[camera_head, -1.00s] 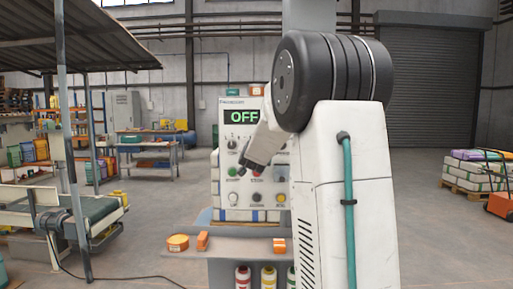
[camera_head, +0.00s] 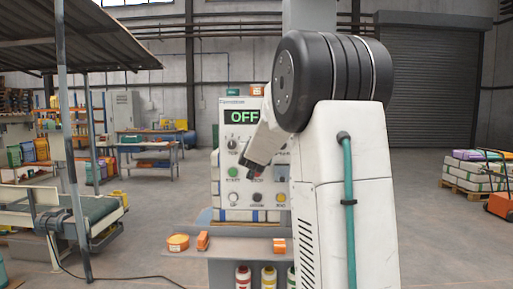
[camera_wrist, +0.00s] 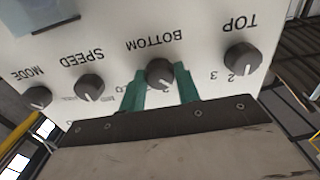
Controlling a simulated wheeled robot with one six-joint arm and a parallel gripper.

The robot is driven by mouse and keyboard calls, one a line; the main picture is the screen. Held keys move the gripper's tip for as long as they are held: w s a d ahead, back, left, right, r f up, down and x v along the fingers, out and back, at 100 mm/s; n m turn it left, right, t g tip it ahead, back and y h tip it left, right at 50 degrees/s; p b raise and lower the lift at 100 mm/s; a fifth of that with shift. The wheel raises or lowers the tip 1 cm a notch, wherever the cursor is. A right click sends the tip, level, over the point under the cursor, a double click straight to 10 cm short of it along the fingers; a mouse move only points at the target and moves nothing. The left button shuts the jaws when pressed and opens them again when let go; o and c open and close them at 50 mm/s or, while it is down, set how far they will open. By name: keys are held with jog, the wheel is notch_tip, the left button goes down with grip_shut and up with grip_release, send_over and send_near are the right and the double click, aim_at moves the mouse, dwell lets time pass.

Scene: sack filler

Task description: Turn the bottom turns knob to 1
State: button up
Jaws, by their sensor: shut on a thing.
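The bottom turns knob (camera_wrist: 160,74) is a round dark knob under the label BOTTOM, on a pale panel that appears upside down in the wrist view. My gripper (camera_wrist: 159,80) has its two green fingers shut on this knob, one on each side. The knob's pointer and scale are partly hidden by the fingers, so I cannot tell its setting. In the head view my gripper (camera_head: 252,174) reaches the front of the control box (camera_head: 232,158), and the knob itself is hidden there. The box's display (camera_head: 244,117) reads OFF.
The TOP knob (camera_wrist: 242,58) is close on one side of the gripped knob, and the SPEED knob (camera_wrist: 89,87) and MODE knob (camera_wrist: 38,98) are on the other. Buttons and lower knobs line the box. Orange items (camera_head: 202,241) lie on the shelf below.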

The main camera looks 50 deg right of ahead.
jog(key=shift+f, duration=0.15)
jog(key=o, duration=1)
jog(key=v, duration=0.8)
jog(key=shift+s+d, duration=0.1)
